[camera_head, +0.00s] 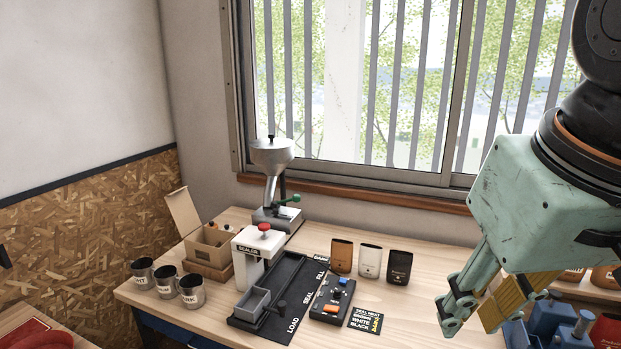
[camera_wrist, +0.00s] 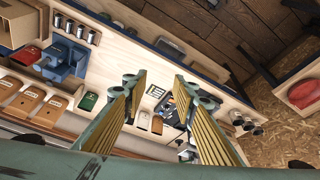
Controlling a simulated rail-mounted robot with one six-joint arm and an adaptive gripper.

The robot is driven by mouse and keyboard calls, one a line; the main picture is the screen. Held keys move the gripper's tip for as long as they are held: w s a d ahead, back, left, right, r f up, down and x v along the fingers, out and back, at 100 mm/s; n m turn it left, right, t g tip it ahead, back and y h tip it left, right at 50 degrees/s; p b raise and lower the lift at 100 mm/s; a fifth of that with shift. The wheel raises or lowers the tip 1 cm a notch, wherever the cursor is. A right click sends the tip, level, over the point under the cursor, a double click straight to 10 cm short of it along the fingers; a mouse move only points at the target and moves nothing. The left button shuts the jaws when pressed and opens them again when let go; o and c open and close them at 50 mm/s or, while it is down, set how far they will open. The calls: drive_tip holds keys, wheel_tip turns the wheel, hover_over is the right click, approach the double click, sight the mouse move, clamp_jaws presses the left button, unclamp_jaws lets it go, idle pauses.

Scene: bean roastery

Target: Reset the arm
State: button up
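My gripper (camera_head: 488,305) hangs at the right of the head view, above the right part of the wooden bench and pointing down. In the wrist view my gripper (camera_wrist: 157,92) shows its two yellow-padded fingers spread wide apart. Nothing is between the pads; only the bench far below shows through the gap. The mint-green gripper body fills the right side of the head view and hides part of the bench behind it.
On the bench (camera_head: 215,318) stand a sealer (camera_head: 247,262), a black track (camera_head: 285,318), brown, white and black pouches (camera_head: 399,267), metal cups (camera_head: 191,291), a cardboard box (camera_head: 209,243) and a grinder (camera_head: 272,185). A blue fixture (camera_head: 548,318) sits near my gripper at the right.

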drive_tip(key=s+f, duration=0.3)
drive_tip(key=s, duration=0.3)
drive_tip(key=shift+s+d+f+b, duration=0.15)
drive_tip(key=shift+d+f+b, duration=0.2)
drive_tip(key=shift+d+b, duration=0.1)
